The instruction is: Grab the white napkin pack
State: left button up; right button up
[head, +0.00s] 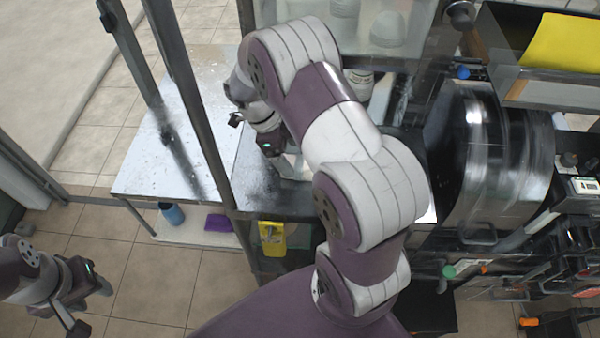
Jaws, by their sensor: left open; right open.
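No white napkin pack can be clearly made out in the head view. A pale patch (297,165) shows on the dark counter beside my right forearm, partly hidden, and I cannot tell whether it is the pack. My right gripper (256,134) is open above the counter's left part, close to that patch; its fingers are only partly visible. My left gripper (92,308) is open and empty at the lower left, over the floor and well away from the counter.
A shiny metal table (170,150) stands left of the counter, with dark frame posts (190,100) before it. A white labelled tub (358,83) stands behind my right arm. The metal press drum (500,150) is at right. A yellow sheet (565,42) lies upper right.

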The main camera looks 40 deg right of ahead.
aim_at(297, 162)
jog(key=shift+d+f, duration=0.15)
jog(key=shift+f, duration=0.3)
jog(key=f, duration=0.1)
jog(key=d+f+p, duration=0.1)
jog(key=f+p, duration=0.1)
jog(key=f, duration=0.1)
jog(key=shift+d, duration=0.25)
jog(key=shift+s+d+f, duration=0.1)
jog(key=shift+s+f, duration=0.1)
jog(key=shift+s, duration=0.35)
jog(key=shift+w, duration=0.25)
jog(key=c, duration=1.1)
pick_arm(q)
jog(key=shift+w+r, duration=0.6)
jog(key=shift+w, duration=0.05)
pick_arm(e)
jog(key=shift+s, duration=0.1)
